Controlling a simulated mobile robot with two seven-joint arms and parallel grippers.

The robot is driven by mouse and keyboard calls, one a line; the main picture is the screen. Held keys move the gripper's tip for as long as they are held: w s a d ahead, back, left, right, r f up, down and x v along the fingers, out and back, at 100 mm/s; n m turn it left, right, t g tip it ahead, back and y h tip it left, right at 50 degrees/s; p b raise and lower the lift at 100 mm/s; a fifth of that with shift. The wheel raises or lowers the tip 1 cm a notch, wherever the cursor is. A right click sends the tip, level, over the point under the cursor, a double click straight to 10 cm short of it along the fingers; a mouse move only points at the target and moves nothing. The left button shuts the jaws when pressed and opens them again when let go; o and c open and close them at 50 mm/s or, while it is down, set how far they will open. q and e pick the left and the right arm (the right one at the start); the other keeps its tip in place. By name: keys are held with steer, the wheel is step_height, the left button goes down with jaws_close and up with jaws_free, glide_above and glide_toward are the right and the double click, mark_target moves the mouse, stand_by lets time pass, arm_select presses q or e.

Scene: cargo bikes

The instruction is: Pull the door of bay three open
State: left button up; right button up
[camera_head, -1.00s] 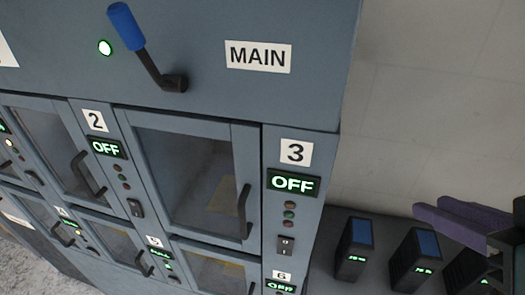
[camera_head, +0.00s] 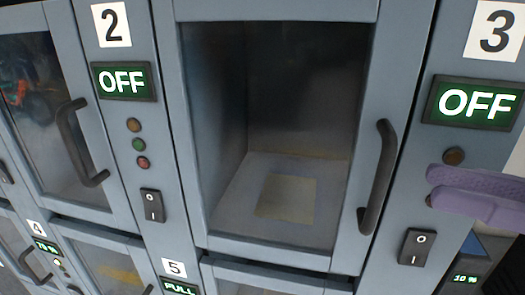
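The door of bay three (camera_head: 274,248) is the large glazed door in the middle, left of the panel marked 3 (camera_head: 497,30). It looks closed in its frame. Its dark bar handle (camera_head: 379,178) runs upright along the right side of the door. The display (camera_head: 472,103) under the 3 reads OFF. My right gripper (camera_head: 436,187) has purple fingers, which come in from the right edge in front of the panel. They are right of the handle and apart from it. The fingers overlap in this view, so their gap is unclear. My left gripper is not in view.
Bay two's door (camera_head: 110,212) with its handle (camera_head: 80,143) is at the left, beside the panel marked 2 (camera_head: 111,25). Smaller doors sit below, near labels 4 and 5 (camera_head: 174,268). A black battery unit (camera_head: 468,268) stands at the lower right.

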mark_target(345, 166)
steer(key=p+x, duration=0.2)
steer(key=x, duration=0.6)
steer(key=shift+w+a+r+p, duration=0.15)
steer(key=shift+a+p, duration=0.1)
steer(key=shift+p, duration=0.15)
steer(key=shift+w+a, duration=0.25)
steer(key=shift+a, duration=0.25)
jaws_close()
stand_by(0.6)
